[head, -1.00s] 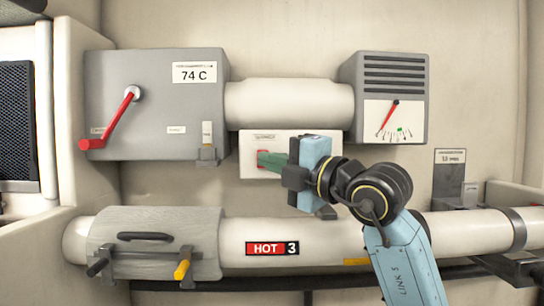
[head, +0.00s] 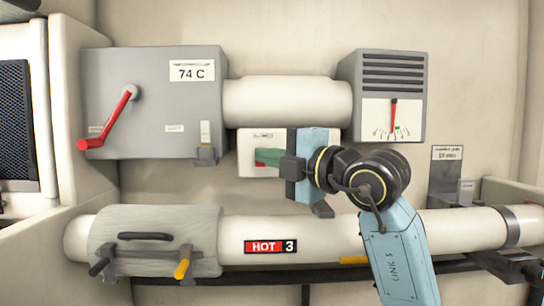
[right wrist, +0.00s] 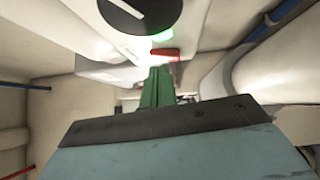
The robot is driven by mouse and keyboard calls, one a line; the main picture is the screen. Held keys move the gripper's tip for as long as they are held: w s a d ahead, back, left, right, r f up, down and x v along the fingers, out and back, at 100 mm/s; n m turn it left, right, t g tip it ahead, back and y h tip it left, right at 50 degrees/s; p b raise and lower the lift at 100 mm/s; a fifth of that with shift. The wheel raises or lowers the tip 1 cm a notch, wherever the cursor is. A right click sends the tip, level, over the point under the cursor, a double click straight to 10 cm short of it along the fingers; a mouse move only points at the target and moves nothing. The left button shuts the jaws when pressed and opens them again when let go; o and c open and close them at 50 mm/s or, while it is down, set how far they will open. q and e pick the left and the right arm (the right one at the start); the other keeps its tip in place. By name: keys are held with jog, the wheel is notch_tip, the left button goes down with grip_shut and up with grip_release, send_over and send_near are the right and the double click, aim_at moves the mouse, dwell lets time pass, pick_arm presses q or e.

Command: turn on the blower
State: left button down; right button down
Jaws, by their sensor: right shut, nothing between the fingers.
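A white control panel (head: 248,138) hangs under the fat duct; my right gripper covers much of it. A red part (head: 260,163) of the panel shows beside my fingertips. In the right wrist view a black round knob (right wrist: 140,10), a lit green spot (right wrist: 163,35) and a red button (right wrist: 165,54) show. My right gripper (head: 262,157) is shut and empty, its green fingers pointing left in front of the panel. Its fingers (right wrist: 157,75) point toward the red button; I cannot tell whether they touch. My left gripper is not in view.
A grey box (head: 155,105) with a red lever and a 74 C label is at left. A vented gauge box (head: 384,70) is at right. Below runs a white pipe (head: 335,228) marked HOT 3 with a grey clamped cover (head: 160,225).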

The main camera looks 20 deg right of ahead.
jog(key=s+d+r+b, duration=0.1)
jog(key=s+d, duration=0.1)
jog(key=s, duration=0.4)
jog(key=s+d+r+b, duration=0.1)
jog(key=s+d, duration=0.1)
jog(key=s, duration=0.3)
jog(key=shift+s+d+r, duration=0.15)
jog(key=shift+s+r, duration=0.15)
jog(key=shift+s, duration=0.1)
